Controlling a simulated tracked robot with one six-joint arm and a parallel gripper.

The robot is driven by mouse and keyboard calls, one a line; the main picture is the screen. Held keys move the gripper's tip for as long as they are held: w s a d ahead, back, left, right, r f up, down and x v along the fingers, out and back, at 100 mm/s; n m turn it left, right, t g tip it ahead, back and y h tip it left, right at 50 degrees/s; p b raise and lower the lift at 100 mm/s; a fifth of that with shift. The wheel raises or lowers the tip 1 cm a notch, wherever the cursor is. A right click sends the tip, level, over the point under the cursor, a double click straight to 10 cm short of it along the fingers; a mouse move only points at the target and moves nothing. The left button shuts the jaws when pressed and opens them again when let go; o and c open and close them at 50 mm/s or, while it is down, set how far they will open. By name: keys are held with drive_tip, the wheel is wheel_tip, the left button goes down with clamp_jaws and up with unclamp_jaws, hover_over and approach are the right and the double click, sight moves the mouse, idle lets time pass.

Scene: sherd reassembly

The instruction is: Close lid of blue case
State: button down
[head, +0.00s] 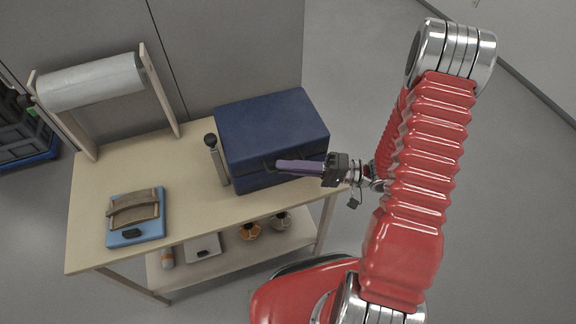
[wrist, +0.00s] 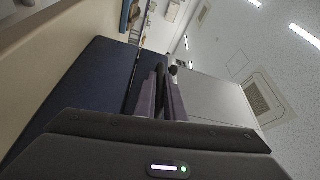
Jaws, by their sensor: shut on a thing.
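The blue case (head: 240,171) stands at the right end of the table, and its dark blue lid (head: 268,122) lies over the body. A seam runs along the front; I cannot tell whether the lid is fully down. My gripper (head: 279,165) reaches in from the right, with its purple fingers at the case's front, by a small dark handle (head: 268,165). In the wrist view my gripper (wrist: 164,72) is shut on a thin dark part between the fingers, which seems to be the handle. The case (wrist: 80,85) fills the left there.
The wooden table (head: 185,185) also holds a dark-topped upright post (head: 217,160) close left of the case, a white roll (head: 92,83) on a stand, and a blue block with a brown sherd (head: 133,209). Jars and a pale box (head: 203,248) sit on the shelf below.

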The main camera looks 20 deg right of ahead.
drive_tip(key=shift+s+a+f, duration=0.1)
drive_tip(key=shift+s+f, duration=0.05)
drive_tip(key=shift+f, duration=0.2)
drive_tip(key=c, duration=2.2)
unclamp_jaws()
drive_tip(key=o, duration=0.4)
drive_tip(key=shift+c, duration=0.2)
drive_tip(key=shift+r, duration=0.1)
drive_tip(key=v, duration=1.3)
drive_tip(key=shift+d, duration=0.4)
drive_tip(key=shift+m, duration=0.3)
